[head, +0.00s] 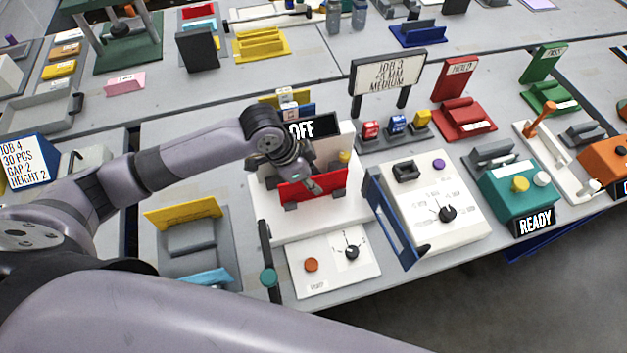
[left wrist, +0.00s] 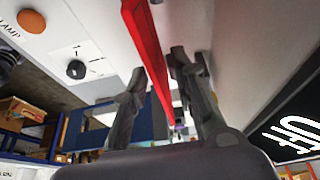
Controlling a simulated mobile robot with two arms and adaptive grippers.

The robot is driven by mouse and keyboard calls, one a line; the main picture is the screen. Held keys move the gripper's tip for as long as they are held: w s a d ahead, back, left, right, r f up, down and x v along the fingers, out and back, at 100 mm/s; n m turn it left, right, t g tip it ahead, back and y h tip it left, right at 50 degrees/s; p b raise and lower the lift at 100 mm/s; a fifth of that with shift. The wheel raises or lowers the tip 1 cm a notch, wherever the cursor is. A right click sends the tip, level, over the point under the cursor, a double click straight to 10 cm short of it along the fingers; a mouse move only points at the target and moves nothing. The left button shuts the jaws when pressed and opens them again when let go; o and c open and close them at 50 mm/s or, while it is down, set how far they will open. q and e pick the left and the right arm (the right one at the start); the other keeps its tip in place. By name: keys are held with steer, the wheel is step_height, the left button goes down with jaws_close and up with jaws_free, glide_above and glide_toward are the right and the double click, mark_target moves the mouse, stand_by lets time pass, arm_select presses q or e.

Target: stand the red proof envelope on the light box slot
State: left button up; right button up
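The red proof envelope (head: 327,187) stands upright at the white light box (head: 290,230), in front of its white back panel. Small grey holders show at its lower edge; whether it is fully seated in the slot I cannot tell. My left gripper (head: 306,178) is at the envelope's upper part and hides some of it. In the left wrist view, the envelope (left wrist: 147,42) runs between the fingers of my left gripper (left wrist: 158,68). The left finger is close to or touching it, and a narrow gap shows on the right finger's side. My right gripper is out of view.
An OFF sign (head: 301,127) stands behind the light box. A lamp panel with an orange button (head: 311,265) and black dial (head: 352,252) is in front. A white dial console (head: 428,200) stands right, and a yellow-backed grey holder (head: 190,240) left.

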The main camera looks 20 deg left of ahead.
arm_select(q)
steer(key=v, duration=1.1)
steer(key=shift+b, duration=0.35)
